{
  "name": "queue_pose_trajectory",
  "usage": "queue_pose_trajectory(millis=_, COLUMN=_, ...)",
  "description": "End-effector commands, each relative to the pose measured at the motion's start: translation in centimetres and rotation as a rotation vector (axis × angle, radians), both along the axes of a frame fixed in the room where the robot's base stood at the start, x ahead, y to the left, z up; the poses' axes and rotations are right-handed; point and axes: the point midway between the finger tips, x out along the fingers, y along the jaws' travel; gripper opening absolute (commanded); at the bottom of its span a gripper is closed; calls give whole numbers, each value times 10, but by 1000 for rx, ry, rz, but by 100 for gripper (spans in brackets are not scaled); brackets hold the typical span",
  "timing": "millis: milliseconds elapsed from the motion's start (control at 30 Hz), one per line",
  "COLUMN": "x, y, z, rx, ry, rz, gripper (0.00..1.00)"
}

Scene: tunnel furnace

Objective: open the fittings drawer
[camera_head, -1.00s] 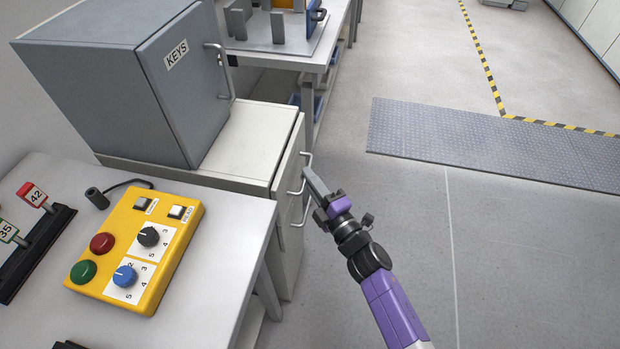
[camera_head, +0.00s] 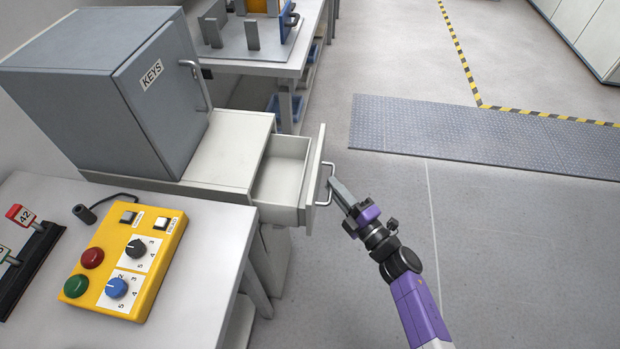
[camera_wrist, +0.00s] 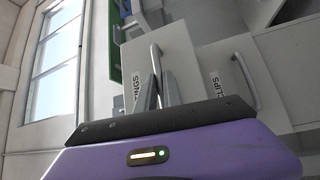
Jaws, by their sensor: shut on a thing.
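The fittings drawer (camera_head: 313,170) is pulled out of the white cabinet under the key box, and its inside shows as an empty pale tray where visible. In the wrist view its front (camera_wrist: 180,48) bears a label of which only "INGS" shows; my gripper covers part of it. My gripper (camera_head: 334,184) is shut on the drawer's bar handle (camera_head: 328,190). The wrist view shows the handle (camera_wrist: 155,58) running between the two fingers of my gripper (camera_wrist: 158,93).
The CLIPS drawer (camera_wrist: 218,62) beside it in the wrist view is shut. A grey KEYS box (camera_head: 150,100) stands on the cabinet. A yellow control box (camera_head: 130,255) lies on the near table. Open floor (camera_head: 390,190) lies to the right.

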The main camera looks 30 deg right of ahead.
Motion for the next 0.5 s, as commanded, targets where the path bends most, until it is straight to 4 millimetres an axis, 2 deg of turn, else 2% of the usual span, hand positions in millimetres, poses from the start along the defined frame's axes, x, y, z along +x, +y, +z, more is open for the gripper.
queue_pose_trajectory(millis=33, x=-9, y=-11, z=1, rx=1, ry=4, rz=-2, gripper=0)
queue_pose_trajectory(millis=200, x=-31, y=-42, z=-1, rx=1, ry=3, rz=0, gripper=0)
queue_pose_trajectory(millis=333, x=-43, y=-58, z=-2, rx=1, ry=2, rz=1, gripper=0)
queue_pose_trajectory(millis=500, x=-51, y=-69, z=-2, rx=1, ry=2, rz=2, gripper=0)
